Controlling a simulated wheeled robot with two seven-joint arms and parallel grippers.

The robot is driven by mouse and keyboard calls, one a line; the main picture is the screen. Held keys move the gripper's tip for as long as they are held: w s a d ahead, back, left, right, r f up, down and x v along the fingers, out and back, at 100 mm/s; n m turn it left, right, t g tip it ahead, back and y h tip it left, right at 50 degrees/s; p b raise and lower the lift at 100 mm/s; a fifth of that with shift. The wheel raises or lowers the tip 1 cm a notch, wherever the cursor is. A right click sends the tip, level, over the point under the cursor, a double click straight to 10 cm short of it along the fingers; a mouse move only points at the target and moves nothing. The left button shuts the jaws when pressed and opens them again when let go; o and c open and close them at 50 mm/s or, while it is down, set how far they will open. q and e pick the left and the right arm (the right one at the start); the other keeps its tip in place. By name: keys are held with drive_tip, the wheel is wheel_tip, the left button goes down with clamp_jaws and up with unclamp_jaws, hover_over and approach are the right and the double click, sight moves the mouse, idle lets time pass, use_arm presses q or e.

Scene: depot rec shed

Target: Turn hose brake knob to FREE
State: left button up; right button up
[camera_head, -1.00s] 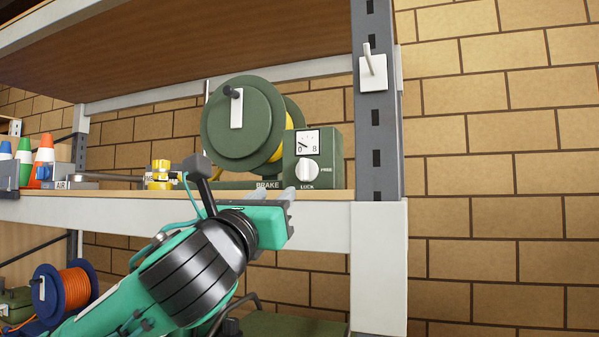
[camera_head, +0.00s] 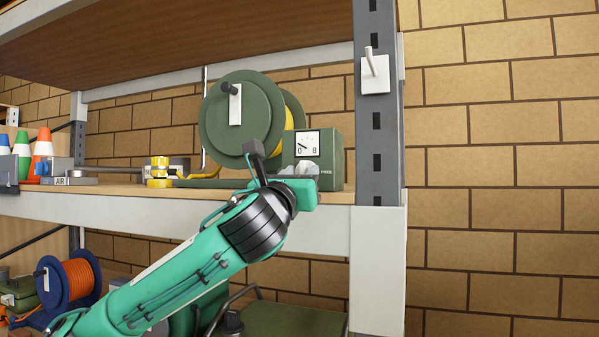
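The green hose reel unit stands on the upper shelf, with a large green drum (camera_head: 234,118) and a green brake box (camera_head: 333,150) at its right. The box carries a white gauge marked 0 and 8 (camera_head: 307,143), and the FREE label (camera_head: 326,172) shows at its right. My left gripper (camera_head: 306,168) is in front of the lower face of the box, its pale fingertips just below the gauge. They and the gripper body hide most or all of the white brake knob and the LOCK label. I cannot tell whether the fingers touch the knob. My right gripper is out of view.
A grey post (camera_head: 377,140) with a white hook plate (camera_head: 374,74) stands close right of the box. The shelf's front edge (camera_head: 110,212) runs under my arm. Yellow fittings (camera_head: 158,170) and cones (camera_head: 41,150) stand left. An orange hose reel (camera_head: 78,282) sits below.

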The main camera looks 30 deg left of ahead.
use_arm(q)
drive_tip(key=shift+c, duration=0.3)
clamp_jaws()
drive_tip(key=shift+n+y, duration=0.4)
drive_tip(key=shift+n, duration=0.2)
drive_tip(key=n+y, duration=0.1)
drive_tip(key=n, duration=0.1)
drive_tip(key=n+g+y+b, duration=0.1)
drive_tip(key=n, duration=0.2)
drive_tip(key=shift+d+y, duration=0.15)
drive_tip(key=shift+y, duration=0.15)
drive_tip(key=n+g+y, duration=0.1)
drive_tip(key=n, duration=0.2)
drive_tip(key=n+g+y, duration=0.1)
drive_tip(key=n, duration=0.2)
drive_tip(key=shift+d+g+b, duration=0.1)
drive_tip(key=shift+g+b, duration=0.2)
drive_tip(key=n+g, duration=0.1)
drive_tip(key=n, duration=0.2)
drive_tip(key=n+g, duration=0.1)
drive_tip(key=n, duration=0.1)
drive_tip(key=shift+r+n+y+b, duration=0.1)
drive_tip(key=shift+n+y+b, duration=0.2)
drive_tip(key=shift+n+b, duration=0.1)
drive_tip(key=shift+r+n+g+b, duration=0.1)
drive_tip(key=shift+n+g+b, duration=0.6)
drive_tip(key=shift+n, duration=1.5)
